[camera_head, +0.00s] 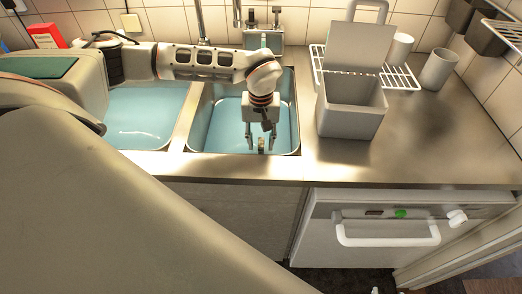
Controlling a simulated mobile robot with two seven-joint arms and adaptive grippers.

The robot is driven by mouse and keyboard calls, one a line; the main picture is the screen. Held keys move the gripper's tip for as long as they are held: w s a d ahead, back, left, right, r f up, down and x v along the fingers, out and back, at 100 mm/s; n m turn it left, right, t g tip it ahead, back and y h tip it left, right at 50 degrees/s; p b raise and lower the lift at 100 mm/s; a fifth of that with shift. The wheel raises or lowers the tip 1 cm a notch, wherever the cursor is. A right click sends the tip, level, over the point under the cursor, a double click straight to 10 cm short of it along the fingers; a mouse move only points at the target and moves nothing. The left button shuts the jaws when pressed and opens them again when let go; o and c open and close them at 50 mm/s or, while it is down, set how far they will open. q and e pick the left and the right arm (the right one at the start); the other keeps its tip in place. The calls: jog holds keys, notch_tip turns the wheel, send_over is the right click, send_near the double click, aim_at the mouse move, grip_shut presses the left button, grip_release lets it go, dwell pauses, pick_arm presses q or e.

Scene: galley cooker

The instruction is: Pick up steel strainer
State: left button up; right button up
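My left gripper (261,146) reaches down into the right sink basin (223,119). Its two fingers point down and stand apart, so it looks open. A small dark-and-tan thing (261,145) shows between the fingertips, close to the basin's front wall. It may be the steel strainer, but it is too small to be sure. I cannot tell whether the fingers touch it. My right gripper is not in view.
The left basin (138,119) looks empty. A grey lidded box (352,106) stands open right of the sink. A wire rack (401,76) and grey cup (438,69) are behind it. A tap (201,24) rises behind the sink. The front right counter is clear.

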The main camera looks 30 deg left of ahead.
pick_arm(q)
jog(key=shift+f, duration=0.65)
grip_shut()
jog(key=shift+w+r, duration=0.1)
jog(key=shift+r, duration=0.05)
